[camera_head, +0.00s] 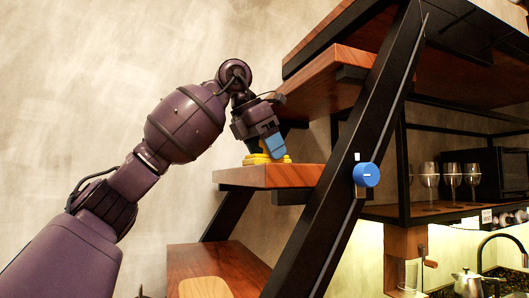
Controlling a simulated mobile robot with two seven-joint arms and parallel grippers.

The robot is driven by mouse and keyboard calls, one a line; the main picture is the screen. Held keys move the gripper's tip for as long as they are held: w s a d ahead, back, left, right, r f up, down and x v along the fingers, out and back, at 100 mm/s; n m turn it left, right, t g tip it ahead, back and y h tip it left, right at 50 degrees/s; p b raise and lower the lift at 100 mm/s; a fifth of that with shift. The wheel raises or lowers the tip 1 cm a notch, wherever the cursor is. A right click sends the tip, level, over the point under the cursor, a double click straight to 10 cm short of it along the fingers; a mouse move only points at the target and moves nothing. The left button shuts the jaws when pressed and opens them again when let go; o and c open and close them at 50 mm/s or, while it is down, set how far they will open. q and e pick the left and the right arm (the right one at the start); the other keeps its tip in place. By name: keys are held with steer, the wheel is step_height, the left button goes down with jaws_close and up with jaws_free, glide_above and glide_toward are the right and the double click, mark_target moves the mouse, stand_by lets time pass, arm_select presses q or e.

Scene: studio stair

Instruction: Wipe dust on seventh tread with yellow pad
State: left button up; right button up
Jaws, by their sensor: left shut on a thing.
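I cannot make out any dust on the tread from this low angle. My right gripper is not in view.
Another wooden tread (335,80) hangs above, close to my gripper. Wine glasses (451,175) stand on a shelf at right. A kettle (467,283) is at lower right.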

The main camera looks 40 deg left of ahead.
arm_select(q)
steer(key=shift+s+d+f, duration=0.15)
steer(key=shift+s+d, duration=0.2)
steer(key=shift+d, duration=0.35)
steer(key=shift+s+d+f, duration=0.1)
steer(key=shift+s+d, duration=0.25)
steer(key=shift+d, duration=0.35)
steer(key=shift+s+d+r, duration=0.1)
steer(key=shift+s+d, duration=0.35)
steer(key=shift+d, duration=0.45)
steer(key=shift+s+d+r, duration=0.1)
steer(key=shift+s+d, duration=0.35)
steer(key=shift+d, duration=0.45)
steer(key=shift+s+d+r, duration=0.1)
steer(key=shift+s+d, duration=0.35)
steer(key=shift+d, duration=0.45)
steer(key=shift+f, duration=0.15)
steer(key=shift+w+a+p, duration=0.3)
steer(key=shift+a+p, duration=0.1)
steer(key=shift+a, duration=0.3)
steer(key=shift+w+a, duration=0.95)
steer(key=shift+a, duration=0.9)
steer(key=shift+w+a, duration=1)
steer(key=shift+a, duration=0.8)
steer(key=shift+w+a, duration=0.95)
steer(key=shift+a, duration=0.9)
steer(key=shift+r, duration=3.1)
